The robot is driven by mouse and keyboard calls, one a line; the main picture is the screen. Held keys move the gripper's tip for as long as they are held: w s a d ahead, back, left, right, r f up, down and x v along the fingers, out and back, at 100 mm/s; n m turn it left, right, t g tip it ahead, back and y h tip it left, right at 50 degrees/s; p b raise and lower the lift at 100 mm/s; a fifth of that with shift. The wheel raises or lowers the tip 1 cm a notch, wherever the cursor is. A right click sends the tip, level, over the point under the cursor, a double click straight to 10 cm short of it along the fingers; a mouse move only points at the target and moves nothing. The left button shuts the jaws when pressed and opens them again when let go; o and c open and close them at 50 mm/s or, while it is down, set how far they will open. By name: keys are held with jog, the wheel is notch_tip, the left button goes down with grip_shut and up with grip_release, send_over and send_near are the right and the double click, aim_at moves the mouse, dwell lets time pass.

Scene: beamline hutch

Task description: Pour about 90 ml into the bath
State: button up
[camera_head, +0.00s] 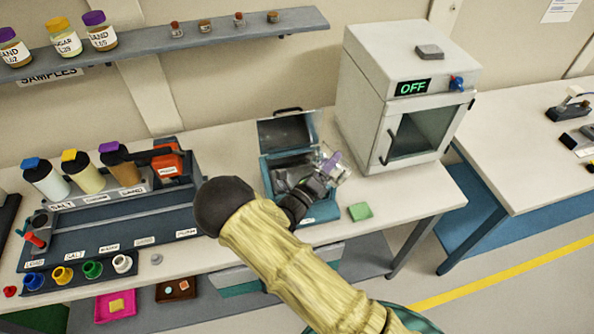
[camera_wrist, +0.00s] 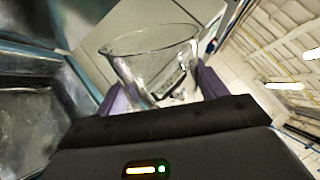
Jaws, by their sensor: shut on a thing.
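My gripper (camera_head: 331,163) is shut on a clear glass beaker (camera_wrist: 150,58), with a purple finger on each side of it in the wrist view. In the head view the beaker (camera_head: 342,176) is small and partly hidden by my gripper. It is over or beside the right side of the bath (camera_head: 267,182), a blue-grey box with its dark lid (camera_head: 285,133) raised. The room looks steeply tilted in the wrist view, so my gripper and the beaker seem tilted. I cannot tell the liquid level, or whether any liquid is flowing.
A white oven (camera_head: 368,110) reading OFF stands close right of the bath. A green sponge (camera_head: 360,211) lies in front of it. A rack with capped bottles (camera_head: 45,180) and a row of coloured cups (camera_head: 92,269) are at the left. A shelf (camera_head: 160,38) with jars hangs above.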

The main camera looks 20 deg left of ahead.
aim_at(341, 174)
jog(key=shift+r+m+g+h+p, duration=0.15)
jog(key=shift+r+m+g+h, duration=0.05)
jog(key=shift+m, duration=0.6)
jog(key=shift+r+m+g+h+p, duration=0.15)
jog(key=shift+r+m+g+h, duration=0.05)
jog(key=shift+m, duration=0.6)
jog(key=shift+f, duration=0.1)
dwell(0.8)
jog(key=shift+d+f+m+g+h+b, duration=0.15)
jog(key=shift+f+m+g+h+b, duration=0.15)
jog(key=shift+f+m+b, duration=0.45)
jog(key=shift+d+m+p, duration=0.15)
jog(key=shift+m+p, duration=0.2)
jog(key=shift+m, duration=0.1)
jog(key=d+m, duration=0.1)
jog(key=m+g, duration=0.1)
jog(key=m, duration=0.1)
jog(key=shift+s+d+p, duration=0.2)
jog(key=shift+d+p, duration=0.15)
jog(key=shift+s+d+f+m+g, duration=0.1)
jog(key=shift+d+f+m+g, duration=0.2)
jog(key=shift+m, duration=0.45)
jog(key=shift+s+d+m+g, duration=0.1)
jog(key=shift+d+m, duration=0.25)
jog(key=shift+m, duration=0.35)
jog(key=shift+s+d+f+m+g, duration=0.1)
jog(key=shift+d+f+m+g, duration=0.2)
jog(key=shift+m, duration=0.45)
jog(key=shift+r, duration=0.15)
